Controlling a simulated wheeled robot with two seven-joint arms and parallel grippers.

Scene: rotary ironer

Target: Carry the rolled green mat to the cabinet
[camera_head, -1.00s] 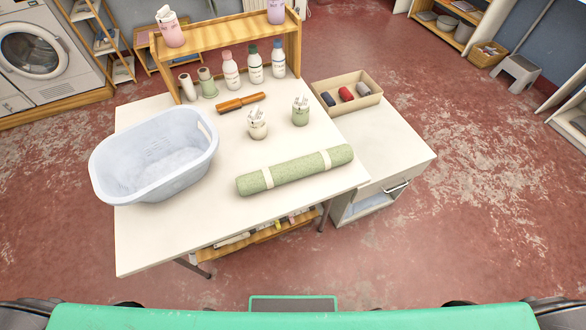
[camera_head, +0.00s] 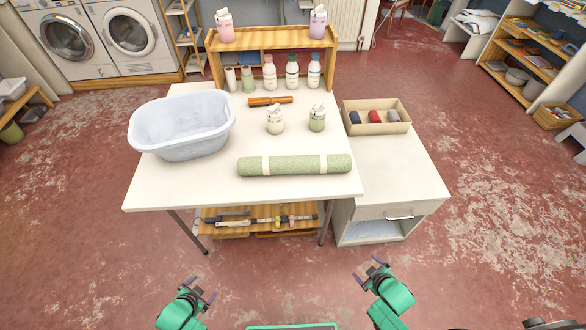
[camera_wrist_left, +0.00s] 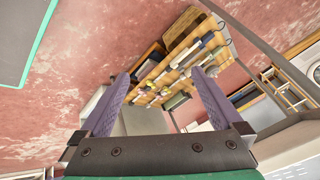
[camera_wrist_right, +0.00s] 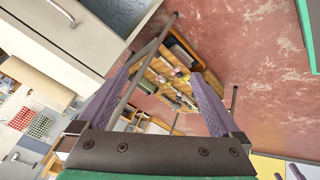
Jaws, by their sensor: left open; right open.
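The rolled green mat (camera_head: 312,165) lies on the white table (camera_head: 165,185) near its front edge, with two pale bands around it. The low white cabinet (camera_head: 425,185) stands against the table's right side and shows a drawer handle and an open space below. My left gripper (camera_head: 202,290) is open and empty in front of the table and lower than its top. My right gripper (camera_head: 368,267) is open and empty in front of the table's right part. The left wrist view shows open fingers (camera_wrist_left: 160,100), and the right wrist view shows open fingers (camera_wrist_right: 165,100). Both grippers are apart from the mat.
A pale blue basket (camera_head: 185,130) stands on the table's left.

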